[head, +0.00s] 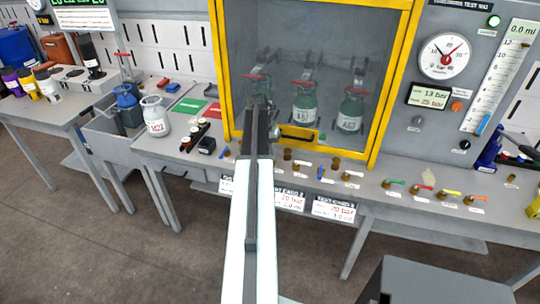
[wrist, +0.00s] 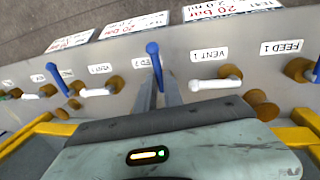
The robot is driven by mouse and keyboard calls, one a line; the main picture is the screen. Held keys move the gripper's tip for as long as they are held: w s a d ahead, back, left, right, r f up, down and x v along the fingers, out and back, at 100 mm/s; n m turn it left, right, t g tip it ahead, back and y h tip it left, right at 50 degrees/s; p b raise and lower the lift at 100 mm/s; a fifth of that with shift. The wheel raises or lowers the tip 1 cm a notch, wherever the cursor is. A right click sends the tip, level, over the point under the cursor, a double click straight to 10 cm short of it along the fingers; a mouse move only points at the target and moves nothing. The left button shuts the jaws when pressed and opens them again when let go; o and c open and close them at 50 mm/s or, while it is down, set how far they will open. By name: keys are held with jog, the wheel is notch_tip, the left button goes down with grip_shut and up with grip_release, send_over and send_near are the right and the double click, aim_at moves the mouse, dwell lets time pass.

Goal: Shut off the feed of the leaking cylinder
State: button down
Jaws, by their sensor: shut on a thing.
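Three green cylinders stand behind the cabinet glass in the head view: a left one partly behind my arm, a middle one (head: 305,108) and a right one (head: 351,112). I cannot tell from the frames which leaks. In the wrist view, my gripper (wrist: 160,84) is closed around the blue lever (wrist: 153,52) at the label that seems to read FEED 2. That lever points toward the bench's front edge. The FEED 1 blue lever (wrist: 317,70) is at the right edge. Another blue lever (wrist: 58,80) is at left. In the head view my arm hides the gripper.
White vent levers (wrist: 215,84) lie crosswise between the blue ones. The yellow cabinet frame (head: 392,80) rises close behind the valve row. Cards (head: 333,211) hang on the bench front. A gauge (head: 444,56) and a 13 bar display (head: 430,95) are at right.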

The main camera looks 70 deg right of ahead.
jog(key=n, duration=0.3)
jog(key=n+h, duration=0.1)
jog(key=shift+s+n, duration=0.35)
jog(key=shift+n, duration=0.05)
jog(key=n, duration=0.3)
jog(key=shift+s+d+t, duration=0.15)
jog(key=shift+s+t, duration=0.1)
jog(key=shift+t, duration=0.15)
jog(key=n, duration=0.3)
jog(key=n+h, duration=0.1)
jog(key=n, duration=0.1)
jog(key=shift+s+d+t, duration=0.25)
jog(key=shift+t, duration=0.05)
jog(key=shift+s+d+n+t, duration=0.15)
jog(key=shift+n+t, duration=0.1)
jog(key=shift+n, duration=0.9)
jog(key=shift+w+d+n+t, duration=0.15)
jog(key=shift+n+t, duration=0.1)
jog(key=shift+n, duration=0.9)
jog(key=shift+s, duration=0.1)
jog(key=c, duration=1.5)
grip_release()
